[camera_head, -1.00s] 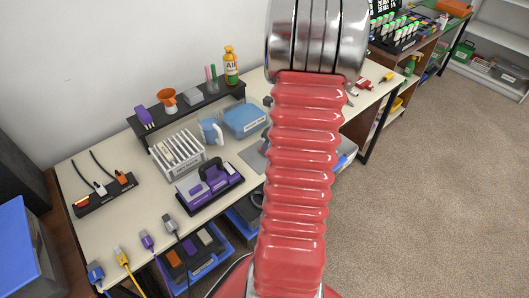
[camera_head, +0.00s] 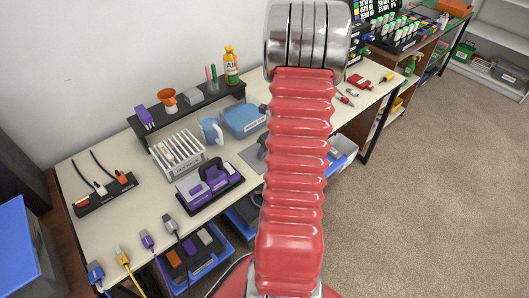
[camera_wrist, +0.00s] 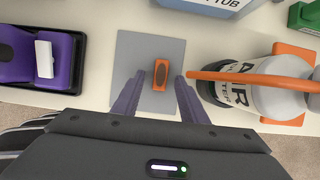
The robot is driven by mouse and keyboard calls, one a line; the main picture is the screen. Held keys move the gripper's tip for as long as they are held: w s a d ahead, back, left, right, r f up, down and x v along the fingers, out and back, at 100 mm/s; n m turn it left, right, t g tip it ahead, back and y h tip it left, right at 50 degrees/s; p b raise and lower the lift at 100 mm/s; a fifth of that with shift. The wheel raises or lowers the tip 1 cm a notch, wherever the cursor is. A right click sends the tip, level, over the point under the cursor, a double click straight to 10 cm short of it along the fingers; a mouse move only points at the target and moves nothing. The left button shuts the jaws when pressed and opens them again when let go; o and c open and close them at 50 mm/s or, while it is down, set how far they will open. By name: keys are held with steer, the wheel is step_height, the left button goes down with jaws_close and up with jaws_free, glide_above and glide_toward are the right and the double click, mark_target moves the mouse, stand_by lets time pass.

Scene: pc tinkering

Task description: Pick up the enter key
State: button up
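In the wrist view, a small orange block with a dark oval top (camera_wrist: 161,74) lies on a grey square mat (camera_wrist: 140,50); it appears to be the enter key, though no marking is readable. My gripper (camera_wrist: 159,80) is open, with one purple finger on each side of the block, apart from it. The fingers look empty. In the head view, part of the grey mat (camera_head: 250,157) shows beside my red arm, which hides the key and my gripper.
A purple device (camera_wrist: 15,55) in a black tray is at left. A blue tub (camera_wrist: 205,5) is at the top. A white rack (camera_head: 177,153) stands on the table.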

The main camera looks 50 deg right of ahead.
jaws_close()
stand_by(0.4)
steer(key=shift+s+r, duration=0.25)
steer(key=shift+r, duration=0.25)
step_height(320, 180, up, 6)
steer(key=s+a, duration=0.4)
steer(key=s, duration=1.5)
steer(key=shift+a, duration=0.2)
